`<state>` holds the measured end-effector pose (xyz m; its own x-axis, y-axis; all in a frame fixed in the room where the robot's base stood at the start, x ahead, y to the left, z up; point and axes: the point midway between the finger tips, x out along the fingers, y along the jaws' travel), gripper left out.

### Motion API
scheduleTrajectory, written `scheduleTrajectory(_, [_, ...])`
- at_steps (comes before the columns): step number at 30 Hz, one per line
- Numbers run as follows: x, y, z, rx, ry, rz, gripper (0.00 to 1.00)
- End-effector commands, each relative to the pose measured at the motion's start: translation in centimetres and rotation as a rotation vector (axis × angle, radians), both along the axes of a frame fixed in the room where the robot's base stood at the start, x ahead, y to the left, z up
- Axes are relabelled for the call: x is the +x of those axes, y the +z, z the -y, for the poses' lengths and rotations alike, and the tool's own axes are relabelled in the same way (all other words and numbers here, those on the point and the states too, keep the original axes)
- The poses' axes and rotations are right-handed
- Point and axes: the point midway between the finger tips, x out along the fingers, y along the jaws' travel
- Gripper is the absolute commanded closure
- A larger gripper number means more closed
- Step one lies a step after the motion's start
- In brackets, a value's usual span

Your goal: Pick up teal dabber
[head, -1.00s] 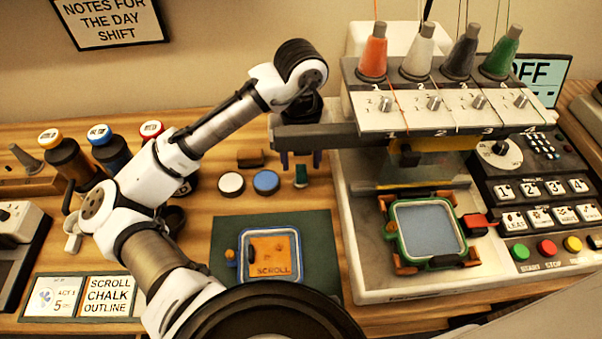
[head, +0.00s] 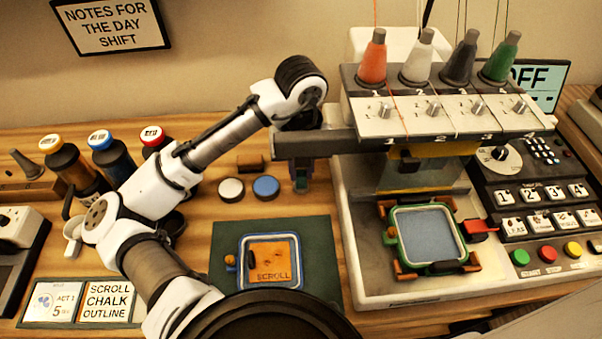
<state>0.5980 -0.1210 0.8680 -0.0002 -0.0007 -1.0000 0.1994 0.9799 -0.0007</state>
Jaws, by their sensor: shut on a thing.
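The teal dabber (head: 301,184) stands upright on the wooden table, left of the embroidery machine. Only a small greenish part of it shows between the fingers. My gripper (head: 301,178) points down from above and is shut on the dabber, one finger on its left and one on its right. The dabber's top is hidden under my gripper. I cannot tell whether its base is touching the table.
White (head: 231,189) and blue (head: 266,187) round pads lie just left of my gripper, with a brown block (head: 250,163) behind them. The embroidery machine (head: 360,270) stands close on the right. A green mat (head: 318,240) with a framed orange patch lies in front.

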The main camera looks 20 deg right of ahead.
Motion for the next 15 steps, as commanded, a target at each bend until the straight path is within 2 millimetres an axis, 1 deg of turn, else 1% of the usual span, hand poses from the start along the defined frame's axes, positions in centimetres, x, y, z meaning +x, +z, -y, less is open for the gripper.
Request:
scheduleTrajectory(5, [0.1,0.9,0.0,0.001,0.0,0.003,1.0])
scheduleTrajectory(8, [0.1,2.1,0.0,0.001,0.001,0.004,1.0])
scheduleTrajectory(11, [0.1,4.1,0.0,0.003,0.001,0.006,1.0])
scheduleTrajectory(15, [0.1,8.1,0.0,0.004,0.002,0.008,1.0])
